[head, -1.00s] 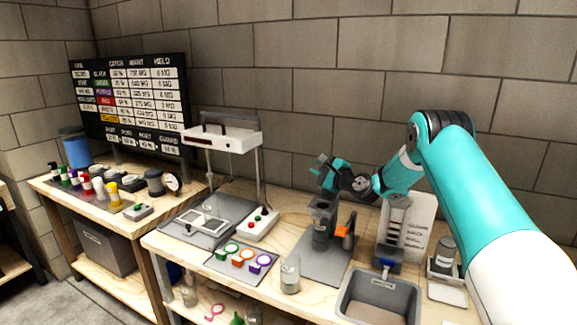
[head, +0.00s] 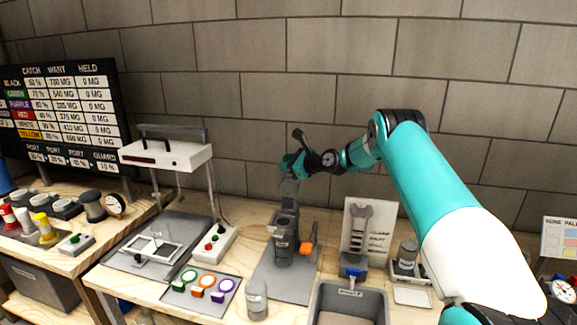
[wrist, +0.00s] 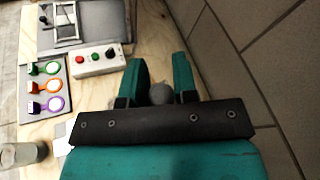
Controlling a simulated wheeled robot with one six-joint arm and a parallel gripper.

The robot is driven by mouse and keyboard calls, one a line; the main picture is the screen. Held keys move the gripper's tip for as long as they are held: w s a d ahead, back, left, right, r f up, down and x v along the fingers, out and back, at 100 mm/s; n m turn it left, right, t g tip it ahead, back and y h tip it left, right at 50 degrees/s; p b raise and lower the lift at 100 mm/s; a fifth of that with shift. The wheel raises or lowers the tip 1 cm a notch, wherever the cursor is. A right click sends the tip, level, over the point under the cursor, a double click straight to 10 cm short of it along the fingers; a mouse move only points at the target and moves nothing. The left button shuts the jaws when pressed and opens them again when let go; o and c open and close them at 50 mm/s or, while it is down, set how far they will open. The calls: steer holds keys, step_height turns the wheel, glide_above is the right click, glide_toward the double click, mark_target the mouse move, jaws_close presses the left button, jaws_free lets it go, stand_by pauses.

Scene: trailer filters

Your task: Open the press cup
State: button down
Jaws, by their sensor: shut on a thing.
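The press (head: 283,240) is a dark grey upright body with a cup-like top, standing on a grey mat (head: 270,285). The inside of the cup is not visible.
A grey bin (head: 350,292) stands right of the press, with a blue-based device (head: 354,245) behind it. A glass jar (head: 257,300) stands in front left. Coloured rings (head: 207,282) lie on a mat further left. The block wall is close behind.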

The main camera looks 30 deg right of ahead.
steer(key=shift+w+d+f, duration=0.25)
steer(key=shift+w+d, duration=0.15)
steer(key=shift+d, duration=0.2)
steer(key=c, duration=1)
jaws_free()
steer(key=shift+f, duration=0.1)
steer(key=shift+a, duration=0.1)
steer(key=b+v, duration=0.5)
steer(key=v, duration=1.2)
steer(key=shift+s+r+b, duration=0.1)
steer(key=shift+r+b, duration=0.15)
steer(key=shift+b, duration=0.05)
